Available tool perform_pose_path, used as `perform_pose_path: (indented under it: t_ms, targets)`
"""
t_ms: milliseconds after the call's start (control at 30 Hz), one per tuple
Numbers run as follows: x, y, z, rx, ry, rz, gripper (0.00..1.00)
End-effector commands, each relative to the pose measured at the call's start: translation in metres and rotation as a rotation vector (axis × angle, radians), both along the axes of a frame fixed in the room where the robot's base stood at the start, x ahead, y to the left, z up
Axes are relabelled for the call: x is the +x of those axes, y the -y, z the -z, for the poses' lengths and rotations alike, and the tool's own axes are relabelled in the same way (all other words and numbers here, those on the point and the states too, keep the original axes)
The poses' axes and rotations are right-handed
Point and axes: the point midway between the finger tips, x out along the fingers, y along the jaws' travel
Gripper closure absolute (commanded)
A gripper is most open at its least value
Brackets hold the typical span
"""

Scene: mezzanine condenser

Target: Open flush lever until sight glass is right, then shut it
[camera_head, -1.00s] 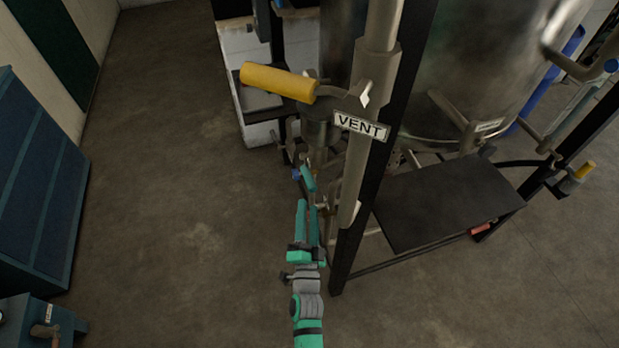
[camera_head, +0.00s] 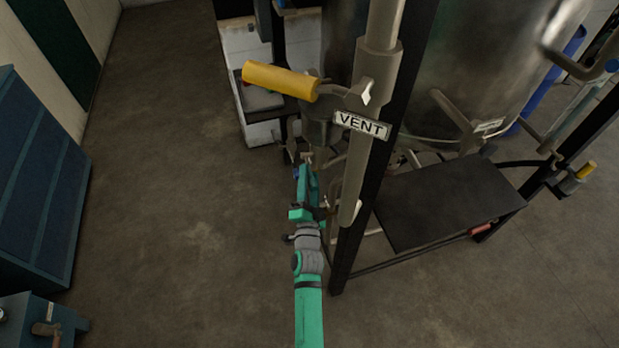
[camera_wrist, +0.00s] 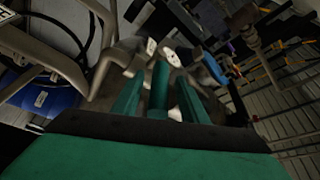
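My gripper (camera_head: 306,182) reaches in low beside the frame post, below the VENT handle. In the wrist view its two teal fingers (camera_wrist: 159,100) stand apart. A teal cylindrical handle (camera_wrist: 160,88) lies between them, end toward the camera, with gaps seemingly on both sides. It may be the flush lever; I see no readable label on it. In the head view my gripper hides this handle. I cannot pick out the sight glass in either view.
A yellow-handled VENT lever (camera_head: 280,81) juts left above my arm. A black frame post (camera_head: 350,230) stands close right of it. A dark shelf (camera_head: 450,200) and a large metal tank (camera_head: 470,60) lie beyond. Floor at left is clear up to a blue cabinet (camera_head: 38,180).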

Motion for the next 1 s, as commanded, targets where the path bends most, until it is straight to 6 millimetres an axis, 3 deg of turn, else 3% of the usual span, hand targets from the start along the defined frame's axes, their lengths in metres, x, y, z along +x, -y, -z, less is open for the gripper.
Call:
perform_pose_path:
  t_ms: [233, 400, 1000]
  targets:
    - [0.0005, 0.0009, 0.0, 0.0, 0.0, 0.001, 0.61]
    - [0.0005, 0.0014, -0.0001, -0.001, 0.0, 0.002, 0.99]
    - [-0.0008, -0.004, 0.0051, 0.014, 0.045, -0.006, 1.0]
